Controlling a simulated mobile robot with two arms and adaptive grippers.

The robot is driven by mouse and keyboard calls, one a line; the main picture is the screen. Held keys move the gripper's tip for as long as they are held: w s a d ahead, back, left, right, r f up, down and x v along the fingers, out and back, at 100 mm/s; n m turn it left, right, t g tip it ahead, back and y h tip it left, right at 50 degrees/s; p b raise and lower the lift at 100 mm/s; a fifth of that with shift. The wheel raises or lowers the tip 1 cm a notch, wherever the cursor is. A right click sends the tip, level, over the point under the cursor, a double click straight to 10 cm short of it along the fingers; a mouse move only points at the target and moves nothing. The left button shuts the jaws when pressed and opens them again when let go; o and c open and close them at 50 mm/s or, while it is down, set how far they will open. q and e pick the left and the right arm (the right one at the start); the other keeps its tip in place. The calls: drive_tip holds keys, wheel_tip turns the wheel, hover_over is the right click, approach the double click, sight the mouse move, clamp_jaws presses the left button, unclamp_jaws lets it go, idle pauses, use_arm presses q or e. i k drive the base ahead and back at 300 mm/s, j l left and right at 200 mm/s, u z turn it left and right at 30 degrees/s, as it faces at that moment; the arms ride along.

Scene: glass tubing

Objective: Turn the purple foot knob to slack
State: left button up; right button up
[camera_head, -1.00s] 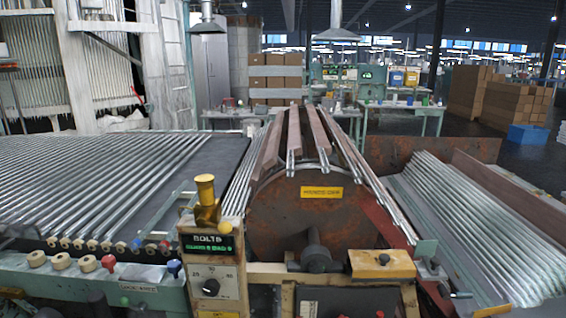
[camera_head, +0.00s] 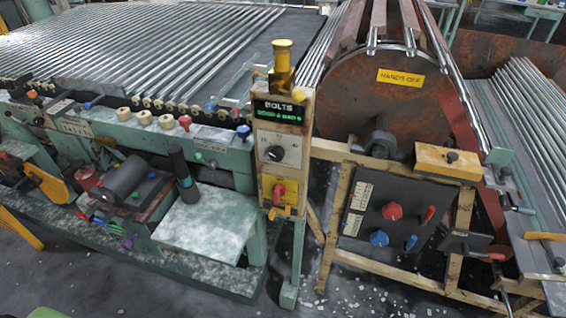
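A small purple knob (camera_head: 128,242) shows low at the left of the head view. It sits at the front of the low shelf of the green machine, below a dark cylindrical motor (camera_head: 124,180). Small green and red parts are close beside it. It is too small to tell which way it is turned. Neither of my grippers is in view.
A pale metal plate (camera_head: 205,222) lies right of the purple knob. A dark panel with red and blue knobs (camera_head: 388,222) is at the right. Bare floor (camera_head: 60,285) lies in front.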

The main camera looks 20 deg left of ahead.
sight(129, 245)
drive_tip(key=u, duration=0.45)
drive_tip(key=i, duration=0.2)
drive_tip(key=u, duration=1.5)
drive_tip(key=j, duration=0.8)
drive_tip(key=k+j+u, duration=0.15)
drive_tip(key=j, duration=0.65)
